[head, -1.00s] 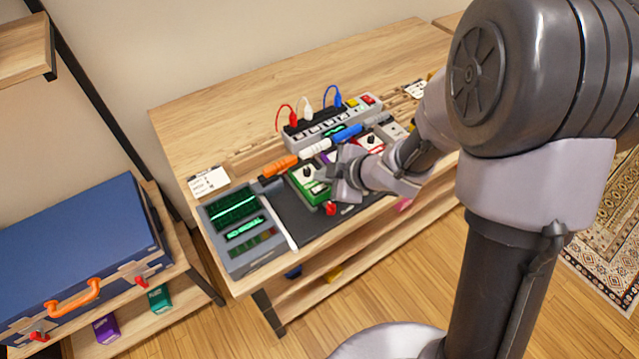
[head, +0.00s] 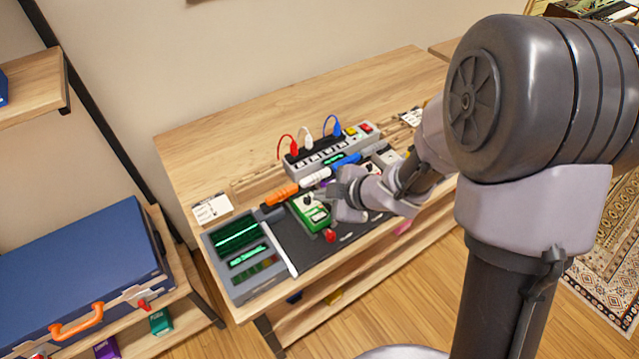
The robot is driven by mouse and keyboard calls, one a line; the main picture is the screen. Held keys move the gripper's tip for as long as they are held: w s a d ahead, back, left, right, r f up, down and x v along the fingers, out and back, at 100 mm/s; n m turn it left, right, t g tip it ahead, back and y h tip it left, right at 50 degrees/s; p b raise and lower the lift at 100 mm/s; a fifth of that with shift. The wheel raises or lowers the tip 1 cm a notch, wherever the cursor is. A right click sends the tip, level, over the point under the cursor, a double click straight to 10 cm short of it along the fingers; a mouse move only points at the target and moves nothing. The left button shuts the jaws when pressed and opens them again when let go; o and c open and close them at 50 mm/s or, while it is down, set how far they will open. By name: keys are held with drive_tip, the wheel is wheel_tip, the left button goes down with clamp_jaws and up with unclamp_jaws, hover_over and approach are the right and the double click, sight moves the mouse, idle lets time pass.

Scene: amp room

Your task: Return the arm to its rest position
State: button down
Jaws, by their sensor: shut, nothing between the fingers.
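My gripper (head: 347,196) is over the front part of the wooden table (head: 240,107), just right of a green pedal (head: 311,213). Its fingers are shut with nothing seen between them. I cannot tell whether it touches the pedal. My arm reaches in from the right, its wrist bent low over the dark mat (head: 292,242), and hides part of the tabletop behind it.
A grey device with green screens (head: 243,252) stands at the table's front left. A power strip (head: 327,150) with red, white and blue leads stands behind the pedals. A blue case (head: 75,262) lies on the lower left shelf. The table's back left is clear.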

drive_tip(key=shift+r, duration=0.1)
drive_tip(key=w+d+r+m+t+h, duration=0.2)
drive_tip(key=d+r+m+h, duration=0.15)
drive_tip(key=d+r, duration=0.25)
drive_tip(key=s+d+r+m+h, duration=0.4)
drive_tip(key=s+d+r+m, duration=0.5)
drive_tip(key=r+m, duration=0.15)
drive_tip(key=s+a+m+g+y, duration=0.1)
drive_tip(key=s+a+m, duration=0.1)
drive_tip(key=s+m, duration=0.2)
drive_tip(key=s+a+r+m+g+y, duration=0.1)
drive_tip(key=s+a+m+y, duration=0.1)
drive_tip(key=s, duration=0.9)
drive_tip(key=a+m, duration=0.1)
drive_tip(key=m, duration=0.1)
drive_tip(key=shift+s+a+r+m+g, duration=0.25)
drive_tip(key=shift+a+m+g, duration=0.05)
